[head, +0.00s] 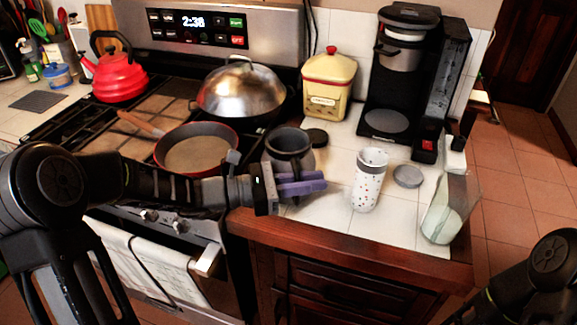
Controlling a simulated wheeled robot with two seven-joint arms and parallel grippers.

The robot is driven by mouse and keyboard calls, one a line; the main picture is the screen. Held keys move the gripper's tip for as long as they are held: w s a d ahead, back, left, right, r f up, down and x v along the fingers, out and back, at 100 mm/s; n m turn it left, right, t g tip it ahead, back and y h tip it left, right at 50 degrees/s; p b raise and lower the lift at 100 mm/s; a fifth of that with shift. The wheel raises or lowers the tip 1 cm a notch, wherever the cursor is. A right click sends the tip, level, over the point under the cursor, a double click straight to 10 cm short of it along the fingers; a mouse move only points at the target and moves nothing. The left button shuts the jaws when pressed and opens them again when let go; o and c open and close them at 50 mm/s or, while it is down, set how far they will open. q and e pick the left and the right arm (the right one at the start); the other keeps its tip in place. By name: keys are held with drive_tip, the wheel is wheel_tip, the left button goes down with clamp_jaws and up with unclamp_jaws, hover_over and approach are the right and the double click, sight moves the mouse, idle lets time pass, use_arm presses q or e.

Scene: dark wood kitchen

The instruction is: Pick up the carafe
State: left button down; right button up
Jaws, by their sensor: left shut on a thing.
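The carafe (289,143) is a dark grey, open-topped jug on the white tiled counter, right of the stove. My left gripper (303,185) reaches in from the left at the carafe's near side, its purple fingers shut on the carafe. The fingers hide the carafe's lower near part, so the exact grip and whether its base touches the counter cannot be told. My right arm shows only at the lower right edge; its gripper is out of view.
A coffee maker (403,75), yellow canister (329,85) and black lid (317,137) stand behind. A speckled white cup (370,180), grey disc (407,176) and clear container (450,208) are to the right. A red pan (196,148) and domed wok (241,90) are left.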

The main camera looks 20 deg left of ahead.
idle(0.3)
use_arm(q)
drive_tip(key=shift+r, duration=0.1)
drive_tip(key=shift+r, duration=0.2)
idle(0.3)
wheel_tip(320, 180, up, 10)
drive_tip(key=shift+f, duration=0.25)
idle(0.7)
idle(0.9)
